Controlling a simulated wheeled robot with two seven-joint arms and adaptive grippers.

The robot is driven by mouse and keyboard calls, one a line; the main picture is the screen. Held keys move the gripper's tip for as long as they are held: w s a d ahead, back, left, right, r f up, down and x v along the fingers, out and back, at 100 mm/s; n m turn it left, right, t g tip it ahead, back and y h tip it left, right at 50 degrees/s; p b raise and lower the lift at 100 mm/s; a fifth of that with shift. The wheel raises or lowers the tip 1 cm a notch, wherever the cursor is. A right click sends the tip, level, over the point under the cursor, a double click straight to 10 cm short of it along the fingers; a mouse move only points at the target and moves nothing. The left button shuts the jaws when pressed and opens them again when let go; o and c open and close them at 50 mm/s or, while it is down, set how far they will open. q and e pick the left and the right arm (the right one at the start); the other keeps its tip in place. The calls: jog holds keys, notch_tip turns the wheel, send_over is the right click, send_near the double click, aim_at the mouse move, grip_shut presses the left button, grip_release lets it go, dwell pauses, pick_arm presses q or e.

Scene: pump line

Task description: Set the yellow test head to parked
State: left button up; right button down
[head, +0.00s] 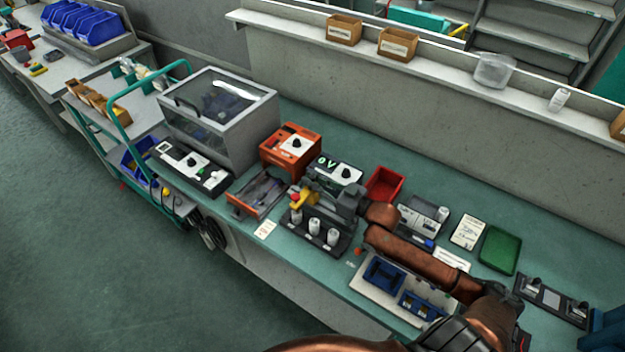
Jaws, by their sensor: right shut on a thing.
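The yellow test head (306,201) is a small yellow part with a red piece at its left. It sits above a dark fixture (341,245) that holds several white cylinders. My right gripper (311,194) reaches in from the right, at the end of a copper-coloured arm, and is shut on the yellow test head. The grey gripper body hides part of the head and its mount, so I cannot tell its exact setting. My left gripper is not in view.
An orange box with a dial (291,148) and a black-and-white meter (335,171) stand behind the fixture. A red tray (384,183) lies to the right. A clear-lidded grey cabinet (218,118) stands to the left. A blue-compartment tray (366,291) is in front, under my arm.

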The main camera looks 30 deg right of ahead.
jog(key=shift+w+a+r, duration=0.15)
jog(key=shift+w, duration=0.25)
jog(key=x, duration=0.6)
jog(key=shift+w+p, duration=0.15)
jog(key=shift+p, duration=0.25)
jog(key=c, duration=2.3)
grip_release()
jog(key=shift+a+r, duration=0.1)
jog(key=shift+c, duration=0.2)
jog(key=o, duration=0.3)
jog(key=shift+w+a, duration=0.1)
jog(key=shift+w, duration=0.15)
jog(key=shift+o, duration=1)
jog(key=shift+s, duration=0.15)
